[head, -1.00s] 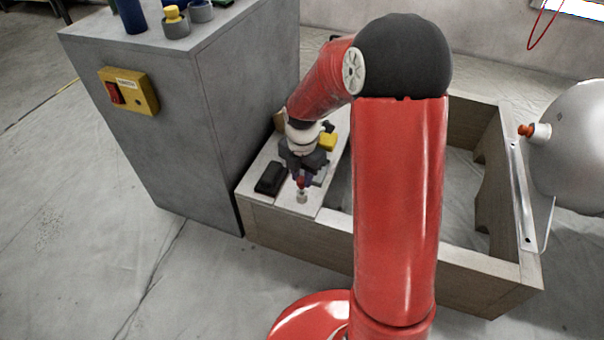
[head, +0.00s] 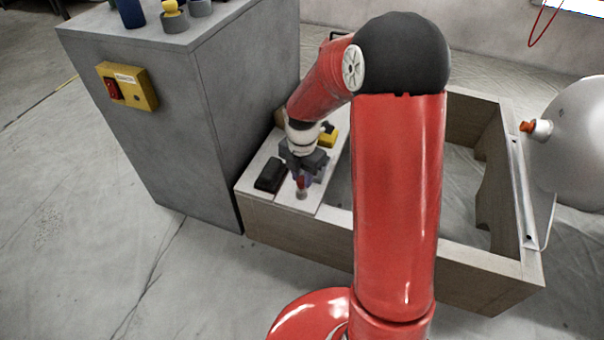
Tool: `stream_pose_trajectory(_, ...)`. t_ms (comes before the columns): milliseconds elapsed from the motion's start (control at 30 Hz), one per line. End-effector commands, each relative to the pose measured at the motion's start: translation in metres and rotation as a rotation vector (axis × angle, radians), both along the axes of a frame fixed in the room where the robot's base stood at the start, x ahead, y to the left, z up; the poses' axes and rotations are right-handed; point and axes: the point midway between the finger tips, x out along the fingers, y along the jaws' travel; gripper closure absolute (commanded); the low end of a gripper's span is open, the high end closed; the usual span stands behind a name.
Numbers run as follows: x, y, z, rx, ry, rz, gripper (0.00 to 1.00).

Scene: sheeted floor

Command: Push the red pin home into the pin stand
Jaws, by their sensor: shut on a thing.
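The red pin (head: 301,182) shows as a small red piece between the fingers of my gripper (head: 301,180). My gripper points down and is shut on the pin. Right below it is the pin stand (head: 301,194), a small grey upright piece near the front end of the pale board. The pin's lower end meets or is just above the stand; at this size I cannot tell how deep it sits. My gripper's body hides the pin's upper part.
A black block (head: 270,174) lies just left of my gripper on the pale board (head: 262,196). A yellow item (head: 329,138) is behind it. A tall grey cabinet (head: 180,130) stands close on the left. The wooden frame (head: 490,275) is open to the right.

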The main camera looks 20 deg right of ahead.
Motion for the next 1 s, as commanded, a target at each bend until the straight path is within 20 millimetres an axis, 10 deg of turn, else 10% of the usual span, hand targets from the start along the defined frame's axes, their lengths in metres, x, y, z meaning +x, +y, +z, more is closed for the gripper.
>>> stream_pose_trajectory(700, 0.0, 0.0, -0.015, -0.001, 0.001, 0.0, 0.98)
stream_pose_trajectory(733, 0.0, 0.0, -0.014, -0.001, 0.001, 0.0, 0.73)
stream_pose_trajectory(1000, 0.0, 0.0, -0.014, 0.0, 0.0, 0.0, 0.49)
